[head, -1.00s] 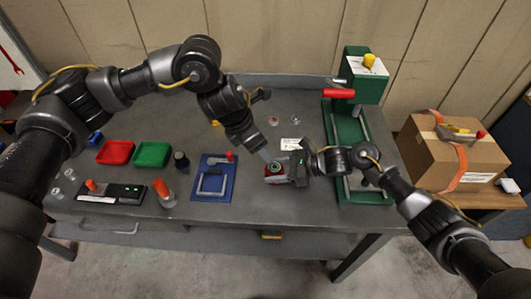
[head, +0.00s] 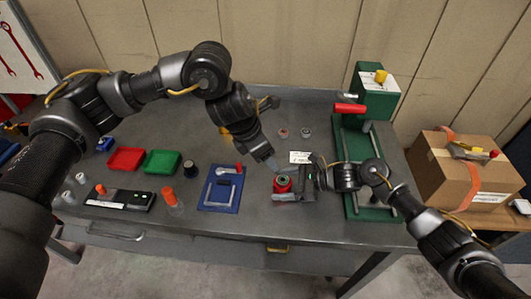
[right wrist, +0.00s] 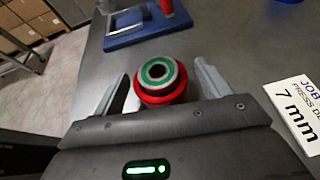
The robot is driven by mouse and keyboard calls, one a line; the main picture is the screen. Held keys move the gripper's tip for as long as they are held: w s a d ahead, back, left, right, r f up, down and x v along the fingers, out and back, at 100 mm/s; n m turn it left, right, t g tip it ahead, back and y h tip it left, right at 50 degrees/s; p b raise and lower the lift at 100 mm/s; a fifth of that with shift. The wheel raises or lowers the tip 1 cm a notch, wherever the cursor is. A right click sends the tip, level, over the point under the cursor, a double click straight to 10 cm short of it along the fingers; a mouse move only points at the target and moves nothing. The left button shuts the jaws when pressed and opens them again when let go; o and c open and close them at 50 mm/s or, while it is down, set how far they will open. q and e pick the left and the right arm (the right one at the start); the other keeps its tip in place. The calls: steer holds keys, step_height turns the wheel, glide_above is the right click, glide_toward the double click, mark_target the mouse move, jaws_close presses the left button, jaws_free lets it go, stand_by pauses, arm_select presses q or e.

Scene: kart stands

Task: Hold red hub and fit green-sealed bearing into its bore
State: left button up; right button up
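The red hub (head: 283,185) stands upright near the front of the bench, and also shows in the right wrist view (right wrist: 163,97). The green-sealed bearing (right wrist: 158,72), a grey ring with a green face and dark centre, sits at the hub's top; how deep it is in the bore I cannot tell.
A blue tray (head: 209,206) with a clamp-like tool is left of the hub. Red (head: 126,159) and green (head: 162,162) bins stand further left. Two small rings (head: 283,132) and a white card (head: 300,157) lie behind. The green press (head: 352,195) stands right.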

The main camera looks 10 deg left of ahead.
steer(key=v, duration=1.2)
